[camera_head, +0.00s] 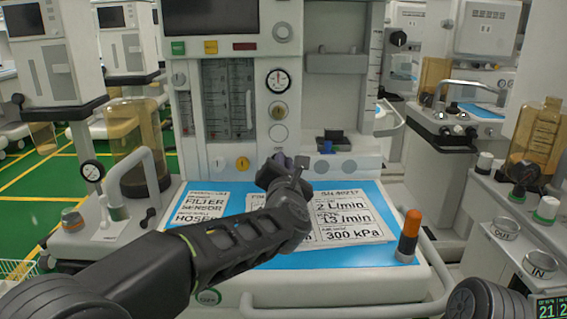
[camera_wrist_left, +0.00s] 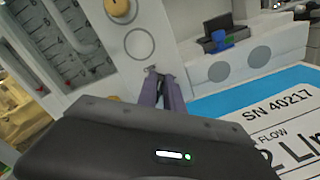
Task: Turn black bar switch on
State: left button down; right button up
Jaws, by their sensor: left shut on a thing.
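My left gripper (camera_head: 281,163) reaches the lower front panel of the central anaesthesia machine, among a row of round fittings. In the left wrist view its two narrow fingers (camera_wrist_left: 162,90) are close together, with their tips at the white panel. They are shut on a small dark part (camera_wrist_left: 151,70), which I take to be the black bar switch; the fingers hide most of it. Its angle cannot be made out. My right gripper is not in view.
The blue worktop (camera_head: 380,195) below carries printed cards (camera_head: 345,215). An orange-topped cylinder (camera_head: 409,235) stands at its right. A black and blue fitting (camera_head: 333,142) sits right of the gripper. An amber canister (camera_head: 137,150) is at left. Other machines stand close at right.

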pick_arm(q)
jog(key=c, duration=1.5)
grip_release()
jog(key=shift+s, duration=3.9)
jog(key=shift+o, duration=0.2)
